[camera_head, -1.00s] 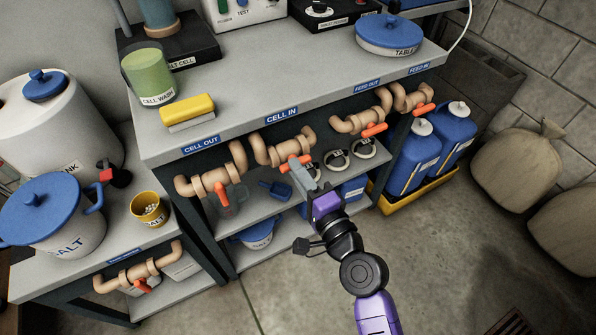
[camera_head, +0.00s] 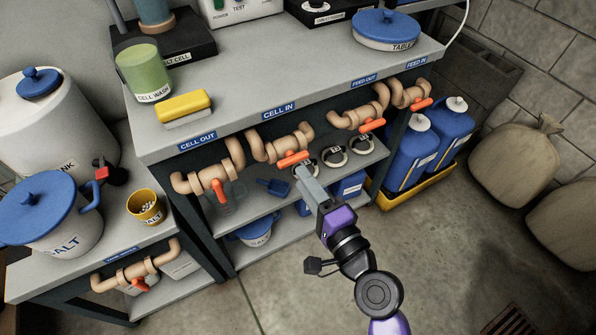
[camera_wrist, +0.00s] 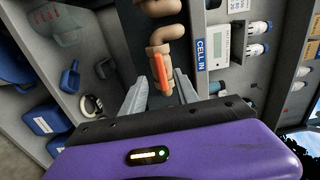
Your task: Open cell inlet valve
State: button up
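The cell inlet valve is a tan pipe (camera_head: 270,152) with an orange handle (camera_head: 293,158), under the "CELL IN" label (camera_head: 280,111) on the bench front. The handle lies along the pipe. My gripper (camera_head: 302,173) is just in front of and below the handle. In the wrist view, my gripper (camera_wrist: 160,80) has its two grey fingers spread apart. The orange handle (camera_wrist: 160,72) shows in the gap between them, lengthwise between the fingers, with nothing gripped. The "CELL IN" label (camera_wrist: 201,56) is right of the pipe there.
The "CELL OUT" valve handle (camera_head: 219,192) is to the left and points down across its pipe. The "FEED OUT" handle (camera_head: 372,125) is close on the right. Blue jugs (camera_head: 410,152) stand in a yellow tray. A shelf (camera_head: 268,199) with blue items lies below.

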jog(key=v, duration=0.3)
jog(key=shift+s+d, duration=0.1)
jog(key=shift+s, duration=0.05)
dwell(0.5)
jog(key=s+d+r+n+t+h+p, duration=0.4)
jog(key=s+d+h, duration=0.4)
jog(key=d, duration=0.5)
jog(key=s+d+r+n+g+p, duration=0.1)
jog(key=s+d+r+n+p, duration=0.1)
jog(key=s, duration=0.5)
jog(key=s+d+r+n+g+h+p, duration=0.1)
jog(key=s+d+r+n+p, duration=0.1)
jog(key=s, duration=0.6)
jog(key=s+d+r+n+g+h+p, duration=0.1)
jog(key=s+d+r+n+g+p, duration=0.1)
jog(key=s+r, duration=0.3)
jog(key=s+d+n+p, duration=0.1)
jog(key=s, duration=0.2)
jog(key=shift+s, duration=0.1)
